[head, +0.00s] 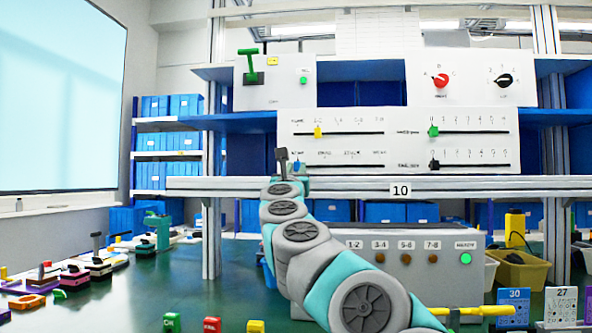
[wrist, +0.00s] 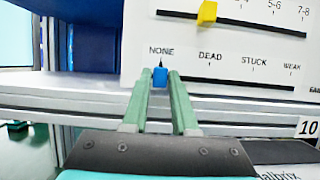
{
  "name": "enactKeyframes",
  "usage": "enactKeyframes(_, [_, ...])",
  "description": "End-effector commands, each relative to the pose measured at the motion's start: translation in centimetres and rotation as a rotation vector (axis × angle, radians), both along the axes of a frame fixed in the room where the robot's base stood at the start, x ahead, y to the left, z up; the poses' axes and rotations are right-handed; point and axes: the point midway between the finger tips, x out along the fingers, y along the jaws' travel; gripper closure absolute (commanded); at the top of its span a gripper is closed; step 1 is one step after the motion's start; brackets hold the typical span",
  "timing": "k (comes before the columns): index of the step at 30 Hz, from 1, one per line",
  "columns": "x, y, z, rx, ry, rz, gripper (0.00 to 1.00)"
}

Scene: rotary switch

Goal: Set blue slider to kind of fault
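The blue slider (wrist: 160,77) sits at the left end of its track (wrist: 235,82), under the NONE mark, in the wrist view. DEAD, STUCK and WEAK marks follow to its right. The slider also shows in the head view (head: 296,165), small beside my gripper (head: 289,166). In the wrist view my gripper's green fingers (wrist: 160,73) point at the panel, with their tips on either side of the slider. The gap between the tips is about as wide as the slider. I cannot tell whether they touch it.
A yellow slider (wrist: 207,13) is on the track just above. Two green and black sliders (head: 433,131) are on the right of the panel (head: 398,140). A metal rail (head: 380,185) runs below the panel. A grey box with buttons (head: 400,270) stands lower down.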

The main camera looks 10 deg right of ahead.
Motion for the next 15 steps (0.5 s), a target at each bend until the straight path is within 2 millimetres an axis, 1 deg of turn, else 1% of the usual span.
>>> enactKeyframes(1, [0.0, 0.01, 0.0, 0.0, 0.0, 0.0, 0.8])
enactKeyframes(6, [0.0, 0.0, 0.01, 0.0, 0.0, 0.0, 0.99])
enactKeyframes(15, [-0.01, 0.0, 0.02, 0.0, 0.0, 0.0, 1.0])
